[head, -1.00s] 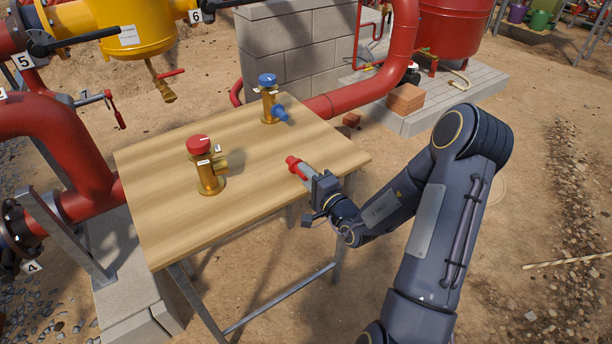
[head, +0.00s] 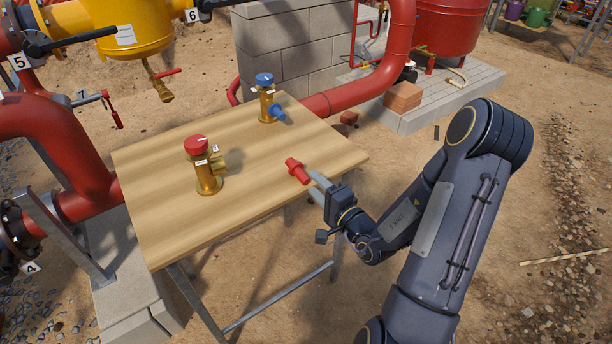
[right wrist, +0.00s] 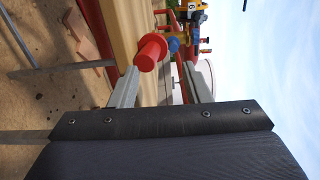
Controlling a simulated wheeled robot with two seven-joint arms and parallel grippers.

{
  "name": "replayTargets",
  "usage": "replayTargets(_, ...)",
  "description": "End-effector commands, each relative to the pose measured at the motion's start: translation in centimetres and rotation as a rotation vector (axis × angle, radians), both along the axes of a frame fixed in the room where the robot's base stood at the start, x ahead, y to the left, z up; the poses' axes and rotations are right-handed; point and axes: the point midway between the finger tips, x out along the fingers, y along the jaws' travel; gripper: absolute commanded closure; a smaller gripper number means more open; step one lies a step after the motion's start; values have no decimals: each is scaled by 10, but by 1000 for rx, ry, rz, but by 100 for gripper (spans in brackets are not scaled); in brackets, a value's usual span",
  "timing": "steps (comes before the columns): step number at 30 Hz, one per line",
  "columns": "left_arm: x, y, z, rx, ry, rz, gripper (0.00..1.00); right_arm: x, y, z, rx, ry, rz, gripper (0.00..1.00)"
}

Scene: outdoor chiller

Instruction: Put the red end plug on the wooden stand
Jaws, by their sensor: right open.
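The red end plug (head: 297,170) lies on the wooden stand (head: 160,225), near its right edge. My right gripper (head: 317,188) is open and just to the right of the plug, with its fingers pointing at it. In the right wrist view the plug (right wrist: 151,52) shows beyond the fingertips of my gripper (right wrist: 160,85), close to the left finger. The plug looks clear of the fingers in the head view. My left gripper is not in view.
A brass valve with a red cap (head: 207,170) stands on the stand's left half. A brass valve with a blue cap and blue plug (head: 266,100) stands at the back. The wood between them is clear. Red pipes (head: 60,150) run beside the stand.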

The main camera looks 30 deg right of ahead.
Motion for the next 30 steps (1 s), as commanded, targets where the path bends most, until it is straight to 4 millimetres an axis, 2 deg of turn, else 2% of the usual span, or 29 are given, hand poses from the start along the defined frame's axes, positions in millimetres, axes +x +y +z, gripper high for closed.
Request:
replayTargets(1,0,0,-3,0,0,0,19,-12,-2,-2,-2,1,-3,56)
replayTargets(6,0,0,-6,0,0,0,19,-41,-4,0,-2,-4,-3,56)
replayTargets(11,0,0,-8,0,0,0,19,-55,-4,3,-1,-9,5,56)
replayTargets(13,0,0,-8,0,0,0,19,-56,5,12,2,-26,47,56)
replayTargets(14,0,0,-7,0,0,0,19,-56,13,19,7,-36,85,56)
replayTargets(16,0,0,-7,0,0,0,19,-57,43,42,19,-69,228,56)
replayTargets(19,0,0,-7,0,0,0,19,-75,108,80,15,-81,543,56)
replayTargets(21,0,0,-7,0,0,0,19,-104,154,97,-30,-34,789,56)
replayTargets(24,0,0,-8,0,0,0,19,-156,196,99,-169,109,1067,56)
replayTargets(27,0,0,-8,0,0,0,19,-200,205,86,-389,292,1212,56)
replayTargets(30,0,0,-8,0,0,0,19,-225,189,72,-635,454,1208,56)
